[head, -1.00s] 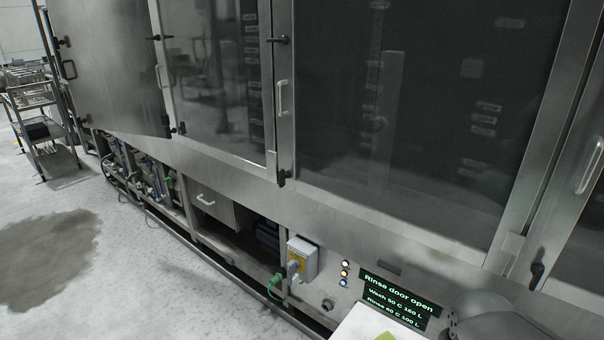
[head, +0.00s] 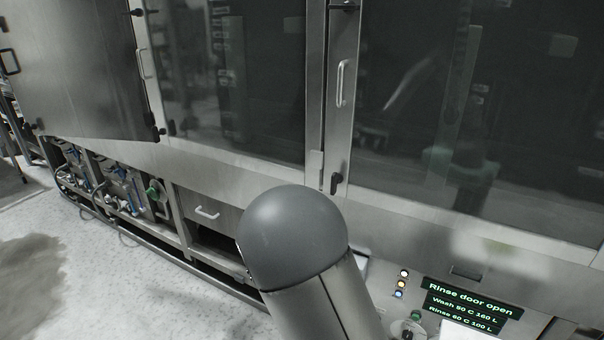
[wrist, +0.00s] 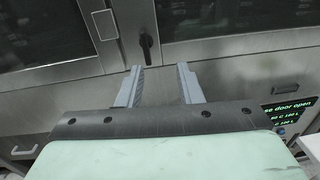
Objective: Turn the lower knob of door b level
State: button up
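A black lower knob (head: 336,183) sits at the foot of the door frame between two dark glass panes, with its lever hanging down, not level. It also shows in the wrist view (wrist: 147,45), pointing down. No door letter is readable. My gripper (wrist: 160,67) is open and empty, its two grey fingers spread apart. In the wrist view the knob appears just beyond the fingertips, nearer the left finger, and nothing is between the fingers. In the head view my grey arm hides the gripper.
A silver door handle (head: 342,83) is above the knob, and an upper knob (head: 345,5) is at the top edge. A steel door (head: 75,65) stands open at left. A green-lettered display (head: 472,297) reading "Rinse door open" is low at right.

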jog(key=w+a+n, duration=0.1)
jog(key=a, duration=0.1)
jog(key=t+p, duration=0.1)
jog(key=p, duration=0.3)
send_near(335, 174)
jog(key=shift+y, duration=0.4)
jog(key=x, duration=1)
jog(key=shift+d+f, duration=0.1)
jog(key=shift+f, duration=0.15)
grip_shut()
